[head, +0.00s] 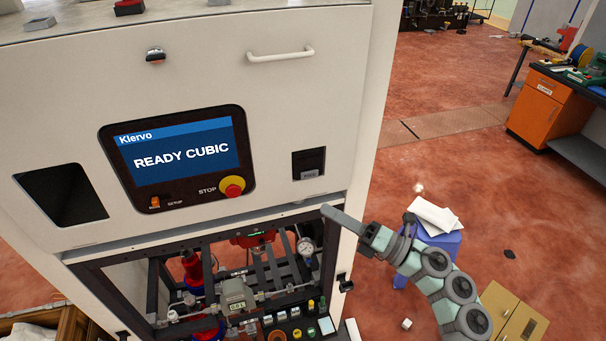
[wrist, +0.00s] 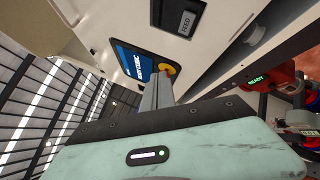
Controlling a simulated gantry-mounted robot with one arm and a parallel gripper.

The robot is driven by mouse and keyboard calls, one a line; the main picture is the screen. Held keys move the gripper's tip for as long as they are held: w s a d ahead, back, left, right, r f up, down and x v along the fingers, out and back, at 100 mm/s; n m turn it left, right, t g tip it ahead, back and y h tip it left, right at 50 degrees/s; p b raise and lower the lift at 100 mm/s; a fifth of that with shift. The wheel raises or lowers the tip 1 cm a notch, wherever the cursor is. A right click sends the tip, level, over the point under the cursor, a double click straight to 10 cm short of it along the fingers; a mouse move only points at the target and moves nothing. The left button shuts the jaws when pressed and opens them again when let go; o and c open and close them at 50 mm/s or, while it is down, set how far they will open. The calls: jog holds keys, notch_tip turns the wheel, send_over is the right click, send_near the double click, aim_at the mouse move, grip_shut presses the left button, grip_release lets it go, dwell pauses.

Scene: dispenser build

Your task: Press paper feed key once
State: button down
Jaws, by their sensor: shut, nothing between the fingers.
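The paper feed key (wrist: 186,20), marked FEED, sits in a dark recess and is seen rotated at the top of the wrist view. In the head view the same small grey key (head: 309,174) is in the dark recess right of the screen. My gripper (head: 326,210) is shut and empty, its tip below and slightly right of the key in the picture. In the wrist view my shut fingers (wrist: 161,78) rise in the middle and overlap the yellow-ringed stop button in the picture. I see no contact with the key.
The screen (head: 182,149) reads READY CUBIC, with the red STOP button (head: 232,186) at its lower right. An open bay with a gauge (head: 305,246) and pipes lies below the panel ledge. A white handle (head: 281,54) is above the key.

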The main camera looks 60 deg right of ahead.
aim_at(309, 174)
dwell(0.3)
jog(key=w+d+b, duration=0.2)
jog(key=w+d, duration=0.4)
jog(key=shift+w+b, duration=0.15)
jog(key=shift+b, duration=0.25)
jog(key=shift+w+d+f+b, duration=0.1)
jog(key=shift+d+b, duration=0.1)
jog(key=shift+b, duration=0.2)
dwell(1.7)
jog(key=shift+w+d+b, duration=0.15)
jog(key=shift+w+b, duration=0.05)
jog(key=shift+b, duration=0.1)
